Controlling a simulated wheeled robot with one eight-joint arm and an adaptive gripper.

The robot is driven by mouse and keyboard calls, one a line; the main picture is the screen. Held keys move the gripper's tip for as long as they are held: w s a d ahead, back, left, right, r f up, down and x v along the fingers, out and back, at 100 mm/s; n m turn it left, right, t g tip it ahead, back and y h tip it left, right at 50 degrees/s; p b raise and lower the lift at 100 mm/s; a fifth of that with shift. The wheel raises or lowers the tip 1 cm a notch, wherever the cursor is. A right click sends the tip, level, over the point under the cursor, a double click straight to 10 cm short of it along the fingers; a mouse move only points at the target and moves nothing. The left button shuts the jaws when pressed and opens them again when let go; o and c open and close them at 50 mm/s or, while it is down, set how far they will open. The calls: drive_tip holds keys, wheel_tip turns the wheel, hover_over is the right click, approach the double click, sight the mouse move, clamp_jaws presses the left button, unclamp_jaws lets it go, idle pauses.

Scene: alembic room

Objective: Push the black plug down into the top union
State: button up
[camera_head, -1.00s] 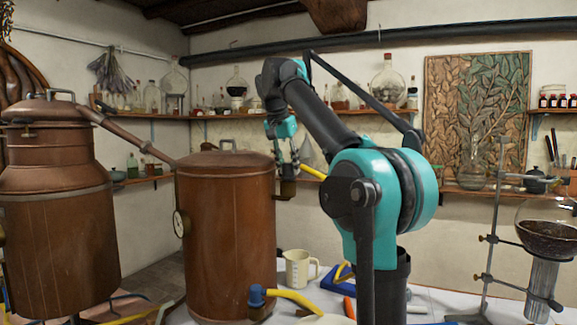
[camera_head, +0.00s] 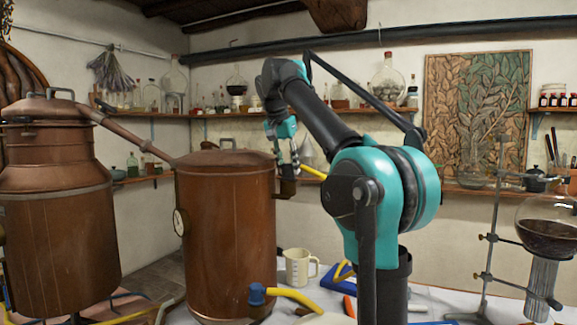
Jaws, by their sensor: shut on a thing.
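The top union (camera_head: 284,188) is a brownish fitting on the upper right side of the copper condenser drum (camera_head: 225,245). My gripper (camera_head: 287,172) is right at this union, pointing down, with its fingers close together over the fitting. The black plug is too small and too hidden by the fingers to make out, so I cannot tell how deep it sits. A yellow hose (camera_head: 313,173) shows just right of my gripper.
The copper still pot (camera_head: 60,240) stands left, its pipe (camera_head: 125,135) running to the drum. A blue fitting with a yellow hose (camera_head: 290,297) is low on the drum. A measuring jug (camera_head: 298,267), a blue tray (camera_head: 338,279) and a glassware stand (camera_head: 490,240) stand right.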

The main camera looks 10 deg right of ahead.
drive_tip(key=o, duration=1.3)
drive_tip(key=shift+c, duration=0.2)
drive_tip(key=shift+r, duration=0.1)
drive_tip(key=shift+r, duration=3.35)
